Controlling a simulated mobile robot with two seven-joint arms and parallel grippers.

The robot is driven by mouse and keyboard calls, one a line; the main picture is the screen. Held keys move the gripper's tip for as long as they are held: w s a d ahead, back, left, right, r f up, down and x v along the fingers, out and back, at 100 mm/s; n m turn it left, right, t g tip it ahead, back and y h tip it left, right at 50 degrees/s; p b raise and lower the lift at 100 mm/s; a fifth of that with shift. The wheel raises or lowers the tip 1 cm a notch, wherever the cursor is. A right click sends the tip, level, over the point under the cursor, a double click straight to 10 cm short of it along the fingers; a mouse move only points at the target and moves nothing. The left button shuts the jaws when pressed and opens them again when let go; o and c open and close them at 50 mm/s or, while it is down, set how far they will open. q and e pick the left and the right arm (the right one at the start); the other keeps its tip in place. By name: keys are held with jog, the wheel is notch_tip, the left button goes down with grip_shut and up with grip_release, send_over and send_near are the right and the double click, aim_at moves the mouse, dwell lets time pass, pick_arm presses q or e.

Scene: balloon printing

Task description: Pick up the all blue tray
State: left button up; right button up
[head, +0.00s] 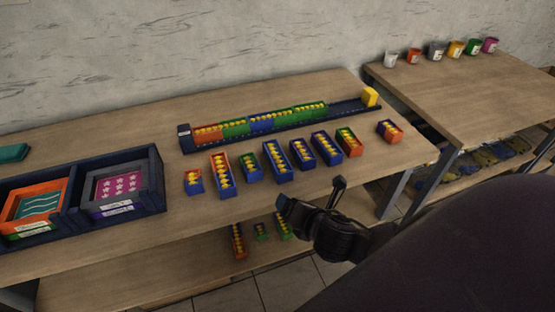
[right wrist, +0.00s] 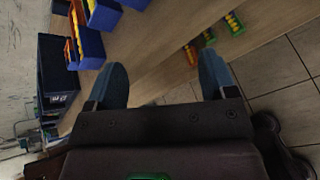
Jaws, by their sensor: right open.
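Several small trays with yellow pieces stand in a row near the front edge of the long table. Three look blue: a long blue tray (head: 277,161), a shorter blue tray (head: 302,152) and another long blue tray (head: 327,147). I cannot tell if each is blue on every side. My right gripper (head: 312,194) is open and empty just off the table's front edge, in front of these trays and apart from them. In the right wrist view its two blue fingertips (right wrist: 162,82) are spread, with blue tray sides (right wrist: 90,48) at the upper left. My left gripper is not in view.
A dark rail (head: 345,107) with coloured trays runs behind the row. Mixed-colour trays, such as the orange and blue one (head: 222,177), stand close on either side. More trays (head: 238,242) sit on the lower shelf. A dark crate (head: 150,165) stands at left.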

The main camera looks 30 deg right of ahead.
aim_at(283, 168)
jog(key=w+d+r+n, duration=0.1)
jog(key=w+n, duration=0.1)
jog(key=w+r+n+t+h, duration=0.1)
jog(key=w+n, duration=0.1)
jog(key=w+d+r+n, duration=0.1)
jog(key=w+n, duration=0.1)
jog(key=shift+d+r+n+h, duration=0.15)
jog(key=shift+d+n+h, duration=0.15)
jog(key=shift+n, duration=0.1)
jog(key=shift+w+d+f+t+b, duration=0.15)
jog(key=shift+w+f+t+b, duration=0.15)
jog(key=shift+w, duration=0.3)
jog(key=shift+b+x, duration=0.45)
jog(key=shift+x, duration=1.8)
jog(key=shift+c, duration=0.2)
jog(key=c, duration=1)
